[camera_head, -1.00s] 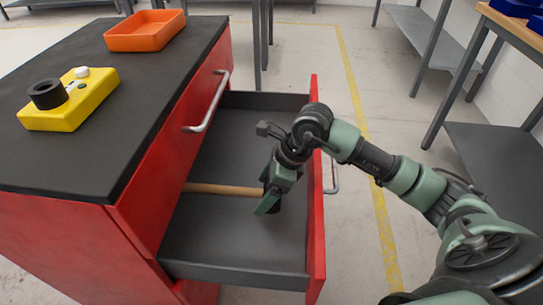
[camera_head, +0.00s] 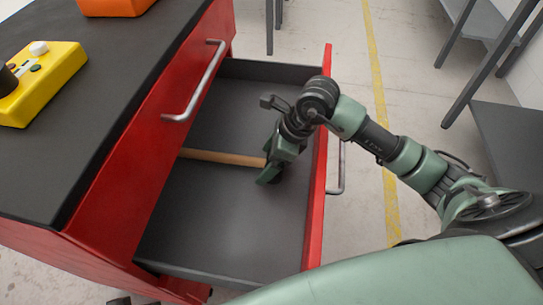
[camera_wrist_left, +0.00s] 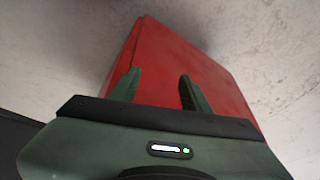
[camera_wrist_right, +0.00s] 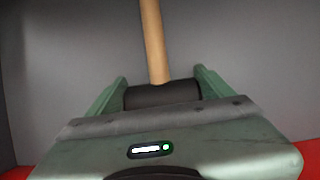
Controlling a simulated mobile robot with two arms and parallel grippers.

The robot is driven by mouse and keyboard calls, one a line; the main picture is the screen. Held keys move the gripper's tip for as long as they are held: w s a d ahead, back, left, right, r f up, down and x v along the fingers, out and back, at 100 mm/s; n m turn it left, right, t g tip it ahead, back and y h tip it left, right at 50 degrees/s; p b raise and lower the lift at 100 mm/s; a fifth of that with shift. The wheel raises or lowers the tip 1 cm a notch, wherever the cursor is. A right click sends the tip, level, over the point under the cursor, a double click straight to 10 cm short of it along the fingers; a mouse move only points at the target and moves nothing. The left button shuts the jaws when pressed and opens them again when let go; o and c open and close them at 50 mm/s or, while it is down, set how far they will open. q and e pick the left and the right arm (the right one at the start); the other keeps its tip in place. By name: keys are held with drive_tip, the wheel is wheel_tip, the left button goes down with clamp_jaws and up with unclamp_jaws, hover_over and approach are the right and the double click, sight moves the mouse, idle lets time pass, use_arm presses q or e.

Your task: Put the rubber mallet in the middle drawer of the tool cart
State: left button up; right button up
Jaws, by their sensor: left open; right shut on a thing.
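The red tool cart (camera_head: 165,105) stands at the left with a drawer (camera_head: 225,225) pulled out below a closed top drawer. The rubber mallet is inside the open drawer, its wooden handle (camera_head: 225,157) pointing left towards the cart. My right gripper (camera_head: 270,174) is low inside the drawer, shut on the mallet's black head (camera_wrist_right: 162,95); the right wrist view shows the head between the fingers. Whether the mallet touches the drawer floor is unclear. My left gripper (camera_wrist_left: 158,90) is open and empty, facing a red surface of the cart; it is outside the head view.
On the cart's black top (camera_head: 95,100) are a yellow box with a black knob (camera_head: 45,80) and an orange tray (camera_head: 115,5). The drawer's red front panel (camera_head: 318,200) stands beside my right forearm. Grey shelving stands at the right. The drawer floor around the mallet is clear.

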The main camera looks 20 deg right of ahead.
drive_tip(key=shift+w+f, duration=0.1)
drive_tip(key=shift+a, duration=0.1)
drive_tip(key=o, duration=1.9)
drive_tip(key=shift+f, duration=0.1)
drive_tip(key=shift+o, duration=0.2)
drive_tip(key=shift+r, duration=0.45)
drive_tip(key=p+v, duration=0.1)
drive_tip(key=v, duration=0.2)
use_arm(q)
drive_tip(key=p+x, duration=0.1)
drive_tip(key=x, duration=0.4)
drive_tip(key=shift+d+f, duration=0.1)
drive_tip(key=shift+f, duration=0.2)
use_arm(e)
drive_tip(key=v, duration=0.8)
drive_tip(key=shift+s+r, duration=0.2)
drive_tip(key=shift+s, duration=0.05)
